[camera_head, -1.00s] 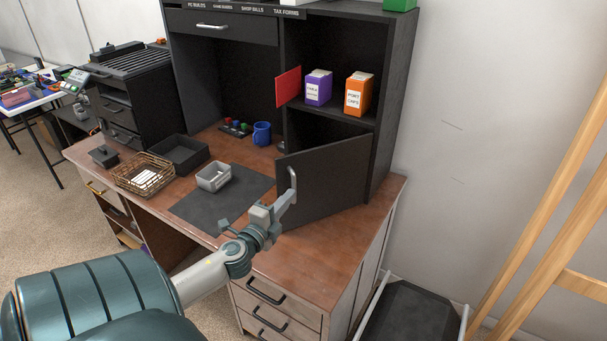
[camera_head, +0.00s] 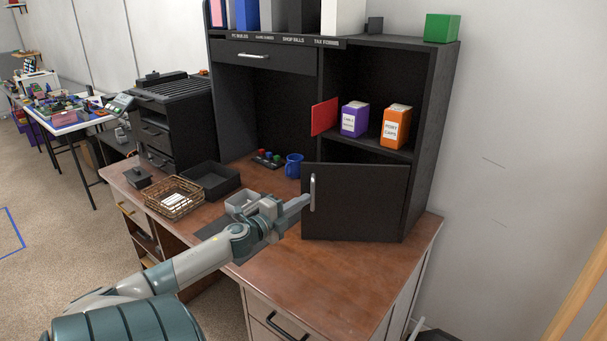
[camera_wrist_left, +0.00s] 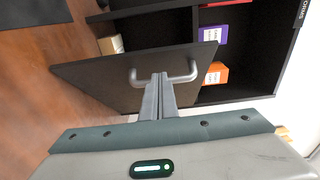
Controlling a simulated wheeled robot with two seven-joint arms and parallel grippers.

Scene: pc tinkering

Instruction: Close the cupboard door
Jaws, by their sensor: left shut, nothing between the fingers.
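The black cupboard door (camera_head: 356,203) hangs at the lower right of the desk hutch, partly open, with a silver bar handle (camera_head: 313,193) near its left edge. My left gripper (camera_head: 306,200) is shut and empty, its fingertips at the handle. In the left wrist view the door (camera_wrist_left: 105,80) fills the middle, and the closed fingertips (camera_wrist_left: 159,78) lie by the handle (camera_wrist_left: 181,77); whether they touch it or the door I cannot tell. Part of the cupboard's inside shows past the door in the wrist view. My right gripper is not in view.
The hutch shelf above holds a purple box (camera_head: 354,119), an orange box (camera_head: 395,126) and a red panel (camera_head: 324,117). A grey bin (camera_head: 241,201), wicker basket (camera_head: 174,197), black tray (camera_head: 210,180) and blue mug (camera_head: 294,165) stand left on the desk. The desk's front right is clear.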

